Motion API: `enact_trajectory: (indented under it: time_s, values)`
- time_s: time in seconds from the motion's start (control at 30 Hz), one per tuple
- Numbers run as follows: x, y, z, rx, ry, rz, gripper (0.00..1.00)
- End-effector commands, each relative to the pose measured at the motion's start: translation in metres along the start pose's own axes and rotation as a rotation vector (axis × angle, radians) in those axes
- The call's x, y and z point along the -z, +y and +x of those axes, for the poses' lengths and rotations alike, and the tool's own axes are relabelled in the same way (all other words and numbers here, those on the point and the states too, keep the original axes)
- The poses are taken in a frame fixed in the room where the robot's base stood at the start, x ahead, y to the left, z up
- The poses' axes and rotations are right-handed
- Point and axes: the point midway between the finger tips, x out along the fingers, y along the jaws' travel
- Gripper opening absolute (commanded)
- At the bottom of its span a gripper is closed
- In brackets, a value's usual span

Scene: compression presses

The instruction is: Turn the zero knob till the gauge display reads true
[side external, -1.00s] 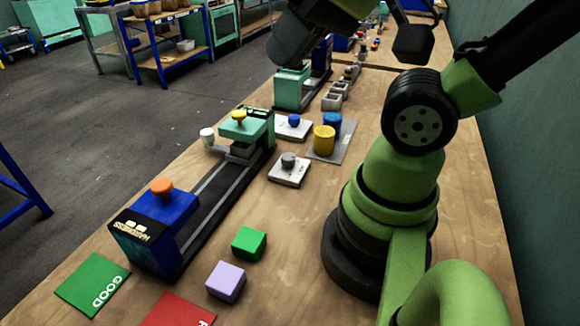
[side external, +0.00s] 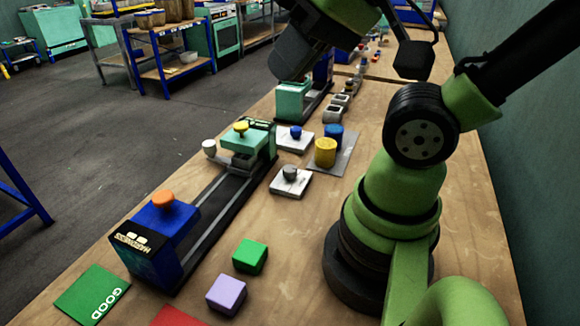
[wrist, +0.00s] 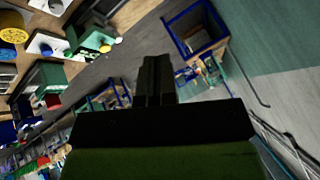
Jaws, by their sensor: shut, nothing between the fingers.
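In the side external view a blue unit (side external: 165,232) lettered "HARDNESS" carries an orange knob (side external: 163,198). Two small white blocks show above the lettering, and I cannot read a value. A grey knob (side external: 290,172) on a white plate (side external: 292,186) and a blue knob (side external: 296,131) on another plate stand right of the rail. A green press head (side external: 246,145) has a yellow knob (side external: 240,127). No knob is visibly marked as zero. My gripper (wrist: 154,78) is shut and empty in the wrist view, apart from everything; its tips are outside the side view.
Yellow and blue cylinders (side external: 325,152) stand on a grey plate. A green cube (side external: 250,256), a lilac cube (side external: 226,294), a green GOOD mat (side external: 92,295) and a red mat (side external: 178,317) lie at the front. Another green press (side external: 293,99) stands farther back.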

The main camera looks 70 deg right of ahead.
Motion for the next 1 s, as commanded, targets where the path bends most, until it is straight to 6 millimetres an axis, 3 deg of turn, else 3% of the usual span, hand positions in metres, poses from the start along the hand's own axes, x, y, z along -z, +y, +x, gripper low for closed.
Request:
enact_trajectory:
  time_s: [0.33, 0.57, 0.6, 0.77, 1.0]
  values:
    - [0.0, 0.0, 0.0, 0.0, 0.0, 0.0, 0.02]
    - [0.015, 0.01, 0.014, -0.072, -0.032, 0.088, 0.55]
    - [0.021, 0.015, 0.02, -0.104, -0.047, 0.13, 0.6]
    - [0.048, 0.052, 0.056, -0.258, -0.112, 0.337, 0.6]
    - [0.06, 0.131, 0.114, -0.463, -0.213, 0.654, 0.6]
